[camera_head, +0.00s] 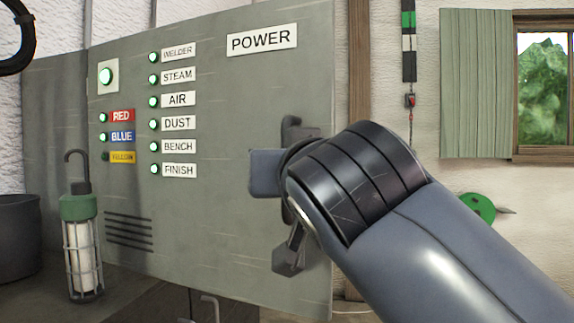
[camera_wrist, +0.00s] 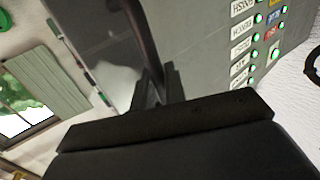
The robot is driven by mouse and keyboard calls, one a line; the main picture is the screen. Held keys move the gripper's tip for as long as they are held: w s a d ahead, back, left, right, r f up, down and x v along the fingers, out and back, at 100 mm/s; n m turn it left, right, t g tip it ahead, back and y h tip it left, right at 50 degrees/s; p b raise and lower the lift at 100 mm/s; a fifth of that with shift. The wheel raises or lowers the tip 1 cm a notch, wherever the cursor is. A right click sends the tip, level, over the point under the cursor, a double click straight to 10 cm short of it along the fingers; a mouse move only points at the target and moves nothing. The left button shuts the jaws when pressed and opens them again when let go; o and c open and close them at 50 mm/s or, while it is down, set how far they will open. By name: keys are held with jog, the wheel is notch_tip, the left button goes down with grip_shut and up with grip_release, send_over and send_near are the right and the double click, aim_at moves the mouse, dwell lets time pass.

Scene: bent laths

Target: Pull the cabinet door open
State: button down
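The cabinet door (camera_head: 215,215) is a large grey panel with a POWER label and labelled green lamps; it also shows in the wrist view (camera_wrist: 200,60). Its dark upright handle (camera_head: 290,130) is near the door's right edge, its middle hidden behind my arm in the head view. In the wrist view the handle (camera_wrist: 145,30) runs down between the two dark fingers of my gripper (camera_wrist: 158,88). The fingers are close together around it and look shut on it. I cannot tell whether the door stands ajar.
A caged green lamp (camera_head: 80,245) stands at the left, near a dark bucket (camera_head: 18,235). Right of the door are a wooden post (camera_head: 359,60), a hanging striped strip (camera_head: 409,45), a green round tool (camera_head: 478,207) and a shuttered window (camera_head: 543,85).

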jog(key=c, duration=1.6)
grip_release()
jog(key=shift+a, duration=0.15)
jog(key=shift+o, duration=0.2)
jog(key=s+d, duration=0.2)
jog(key=s, duration=0.8)
jog(key=shift+s+b, duration=0.25)
jog(key=shift+b, duration=0.05)
jog(key=shift+d, duration=0.1)
jog(key=shift+w, duration=0.15)
jog(key=shift+w+a, duration=0.35)
jog(key=shift+w, duration=1.35)
jog(key=shift+w+a, duration=0.35)
jog(key=shift+w, duration=1.4)
jog(key=shift+w+a, duration=0.35)
jog(key=shift+w, duration=1.35)
jog(key=shift+d+p, duration=0.1)
jog(key=shift+p, duration=0.2)
